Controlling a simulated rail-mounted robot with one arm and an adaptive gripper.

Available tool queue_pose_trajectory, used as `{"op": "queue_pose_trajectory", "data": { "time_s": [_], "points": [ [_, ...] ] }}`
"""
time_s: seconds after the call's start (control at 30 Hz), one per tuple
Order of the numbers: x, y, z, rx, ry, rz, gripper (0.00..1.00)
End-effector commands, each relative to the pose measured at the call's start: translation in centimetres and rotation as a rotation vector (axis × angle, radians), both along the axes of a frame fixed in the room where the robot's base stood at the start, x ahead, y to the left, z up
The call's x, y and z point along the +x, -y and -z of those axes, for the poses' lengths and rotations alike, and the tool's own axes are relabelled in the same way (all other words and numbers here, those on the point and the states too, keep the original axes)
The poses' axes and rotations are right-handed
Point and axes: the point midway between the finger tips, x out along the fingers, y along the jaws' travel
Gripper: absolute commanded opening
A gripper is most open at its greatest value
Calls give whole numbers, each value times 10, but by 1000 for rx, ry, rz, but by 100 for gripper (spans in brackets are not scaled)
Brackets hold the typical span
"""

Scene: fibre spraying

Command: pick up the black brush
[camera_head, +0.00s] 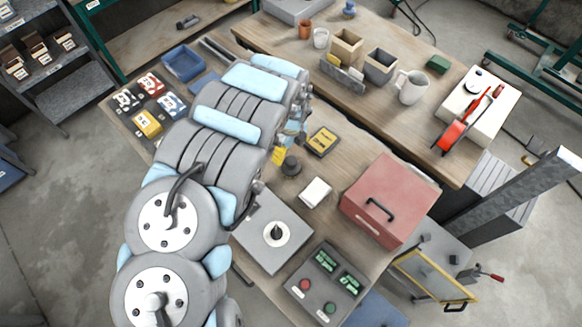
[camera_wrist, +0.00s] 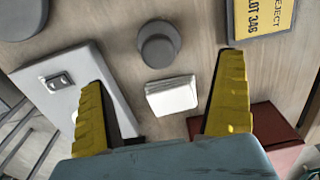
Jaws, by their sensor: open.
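I cannot make out a black brush with certainty in either view. My gripper (camera_wrist: 165,75) is open in the wrist view, its two yellow ribbed fingers spread wide with nothing held between them. In the head view, a yellow finger of my gripper (camera_head: 279,155) shows at the end of the arm, above the wooden table; the rest is mostly hidden by the arm. A dark grey round piece with a knob (camera_wrist: 159,44) stands beyond the fingertips; it also shows in the head view (camera_head: 291,166). A white block (camera_wrist: 172,96) lies nearer, in the gap seen between the fingers.
A yellow reject sign (camera_head: 322,141) lies near the fingers. A grey plate with a round fitting (camera_head: 258,246), a red box (camera_head: 390,200) and a button panel (camera_head: 326,285) stand close by. A blue tray (camera_head: 183,63) and several small packs are at the left.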

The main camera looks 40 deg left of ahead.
Motion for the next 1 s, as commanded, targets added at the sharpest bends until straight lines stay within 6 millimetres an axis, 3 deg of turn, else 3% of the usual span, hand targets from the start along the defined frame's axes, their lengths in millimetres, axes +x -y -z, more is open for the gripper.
{"op": "queue_pose_trajectory", "data": {
  "time_s": [0.4, 1.0],
  "points": [
    [1, 0, 40, 0, 2, 0, 100],
    [-1, 2, 70, 0, 3, -1, 100]
  ]
}}
